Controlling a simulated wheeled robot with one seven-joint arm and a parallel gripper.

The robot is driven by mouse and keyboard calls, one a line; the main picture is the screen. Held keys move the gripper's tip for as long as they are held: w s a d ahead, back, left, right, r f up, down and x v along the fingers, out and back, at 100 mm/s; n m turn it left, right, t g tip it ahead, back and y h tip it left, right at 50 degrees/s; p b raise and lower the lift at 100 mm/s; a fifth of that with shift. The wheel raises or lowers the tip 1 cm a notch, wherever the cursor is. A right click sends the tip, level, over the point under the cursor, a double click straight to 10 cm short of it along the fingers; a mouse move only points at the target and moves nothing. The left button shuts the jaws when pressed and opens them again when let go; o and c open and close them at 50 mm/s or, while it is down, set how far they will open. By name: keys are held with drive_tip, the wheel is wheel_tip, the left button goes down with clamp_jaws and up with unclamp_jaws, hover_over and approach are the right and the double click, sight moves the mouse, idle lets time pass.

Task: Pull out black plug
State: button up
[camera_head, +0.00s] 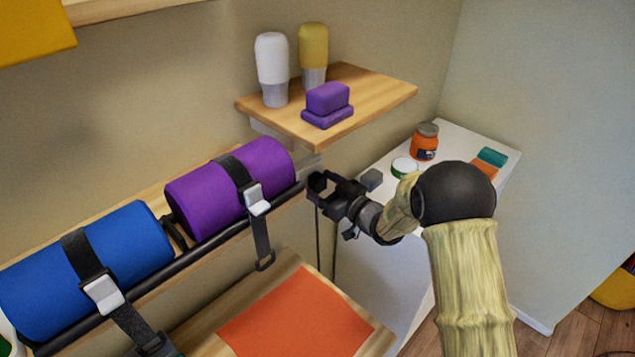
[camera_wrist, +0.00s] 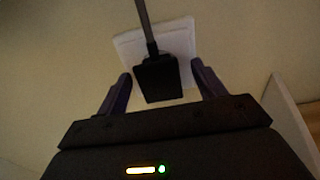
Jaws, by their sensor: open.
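The black plug (camera_wrist: 158,80) sits in a white wall socket plate (camera_wrist: 181,40), seen in the wrist view, with a dark cord (camera_wrist: 146,22) running from it to the top edge. My gripper (camera_wrist: 162,82) is open, with one finger on each side of the plug. Gaps show between the fingers and the plug, so it is not held. In the head view my gripper (camera_head: 318,184) is at the wall, right of the purple roll and below the wooden shelf. The plug and socket cannot be made out there. A thin dark cord (camera_head: 318,240) hangs below the gripper.
A purple roll (camera_head: 205,197) and a blue roll (camera_head: 130,247) lie strapped on a rack at left. A shelf (camera_head: 375,92) with bottles is above. A white cabinet (camera_head: 462,140) with a jar (camera_head: 424,143) stands right. An orange mat (camera_head: 297,315) lies below.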

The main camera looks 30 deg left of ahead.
sight(322, 185)
idle(0.3)
drive_tip(key=c, duration=1.4)
drive_tip(key=shift+d, duration=0.1)
drive_tip(key=shift+d, duration=0.1)
drive_tip(key=shift+b+v, duration=0.4)
drive_tip(key=shift+v, duration=2.45)
